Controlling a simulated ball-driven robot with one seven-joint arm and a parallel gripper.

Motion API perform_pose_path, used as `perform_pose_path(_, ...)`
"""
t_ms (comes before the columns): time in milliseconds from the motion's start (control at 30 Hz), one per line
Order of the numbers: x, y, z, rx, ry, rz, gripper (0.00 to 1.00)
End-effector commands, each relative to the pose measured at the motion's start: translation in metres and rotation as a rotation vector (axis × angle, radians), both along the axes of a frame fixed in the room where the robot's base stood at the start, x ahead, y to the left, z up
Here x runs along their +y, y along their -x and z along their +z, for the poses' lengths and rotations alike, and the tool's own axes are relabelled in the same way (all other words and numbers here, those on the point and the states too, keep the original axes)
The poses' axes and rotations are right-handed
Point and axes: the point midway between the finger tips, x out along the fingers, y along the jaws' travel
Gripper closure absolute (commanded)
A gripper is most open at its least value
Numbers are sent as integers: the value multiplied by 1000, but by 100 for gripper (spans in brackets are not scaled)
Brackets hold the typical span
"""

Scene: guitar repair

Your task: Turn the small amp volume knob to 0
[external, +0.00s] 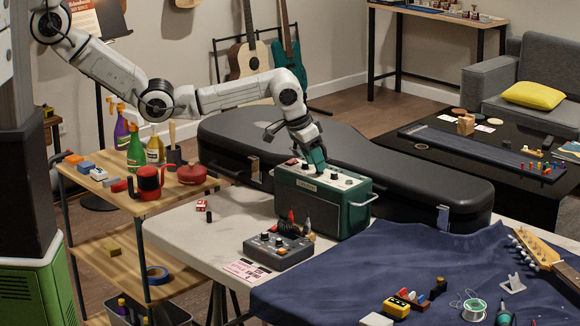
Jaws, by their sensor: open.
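My gripper (307,156) points down over the back left part of the amp's top. It is open, close above the panel, and partly hides it. I cannot tell whether a fingertip touches a knob.
A blue cloth (350,285) covers the worktop's right side. A wooden cart (135,205) with a red kettle and spray bottles stands left.

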Motion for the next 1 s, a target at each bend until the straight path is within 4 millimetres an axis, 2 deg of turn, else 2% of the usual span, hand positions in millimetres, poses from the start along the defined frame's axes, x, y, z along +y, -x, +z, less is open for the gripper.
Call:
perform_pose_path(300,19,8,50,0,4,-1,55)
perform_pose_path(500,29,13,76,0,3,0,55)
perform_pose_path(700,33,14,86,0,0,1,55)
perform_pose_path(1000,33,14,87,0,0,0,55)
